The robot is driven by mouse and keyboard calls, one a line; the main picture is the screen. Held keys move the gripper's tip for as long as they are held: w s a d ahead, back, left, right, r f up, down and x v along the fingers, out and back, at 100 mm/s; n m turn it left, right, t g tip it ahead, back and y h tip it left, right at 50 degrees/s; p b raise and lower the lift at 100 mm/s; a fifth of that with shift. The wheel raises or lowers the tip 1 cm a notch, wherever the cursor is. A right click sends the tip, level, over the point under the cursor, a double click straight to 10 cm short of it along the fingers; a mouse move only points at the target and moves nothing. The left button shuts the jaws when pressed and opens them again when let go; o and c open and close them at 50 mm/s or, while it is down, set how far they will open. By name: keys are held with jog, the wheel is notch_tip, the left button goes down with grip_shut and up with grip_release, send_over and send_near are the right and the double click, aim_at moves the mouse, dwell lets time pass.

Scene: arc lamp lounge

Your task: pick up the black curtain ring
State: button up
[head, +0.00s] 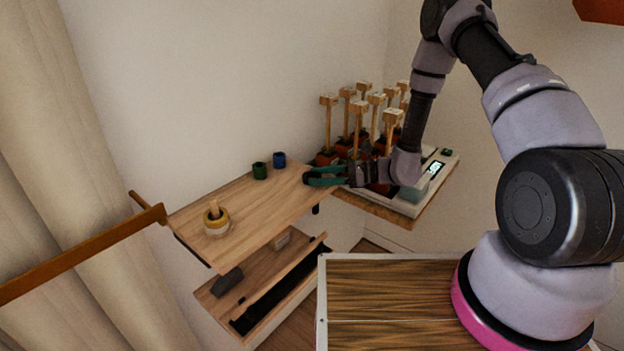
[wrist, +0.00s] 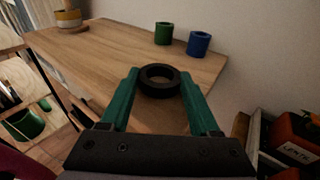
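The black curtain ring (wrist: 160,91) lies between the two green fingertips in the wrist view, its hole facing up, over the right end of the wooden shelf top (wrist: 110,55). My gripper (wrist: 161,75) has its fingers spread, one on each side of the ring. Any gap between fingers and ring is too small to make out. In the head view my gripper (head: 309,178) is low over the shelf's right end, and the ring is hard to pick out from the dark fingertips there.
A green ring (head: 259,170) and a blue ring (head: 279,159) stand near the wall. A yellow and white ring holder with a wooden peg (head: 215,220) stands at the shelf's left. Several wooden-handled tools (head: 356,125) and a white scale (head: 438,180) are at the right.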

aim_at(320, 176)
jog(key=shift+c, duration=0.3)
jog(key=shift+r, duration=0.55)
notch_tip(320, 176, up, 7)
jog(key=shift+r, duration=0.2)
jog(key=s+a+r+n+g+h, duration=0.1)
jog(key=s+a+r+n+g, duration=0.2)
jog(key=s+a, duration=0.75)
jog(key=s+a+r+n+g, duration=0.25)
jog(key=s+a+g, duration=0.25)
jog(key=s+a, duration=0.5)
jog(key=shift+w+a+f, duration=0.1)
jog(key=shift+w+f, duration=0.1)
jog(key=shift+f, duration=1.05)
jog(key=shift+w+a+f, duration=0.15)
jog(key=shift+w+f, duration=0.1)
jog(key=shift+f, duration=1.05)
jog(key=shift+w+a+f, duration=0.1)
jog(key=shift+w+f, duration=0.1)
jog(key=shift+f, duration=1.05)
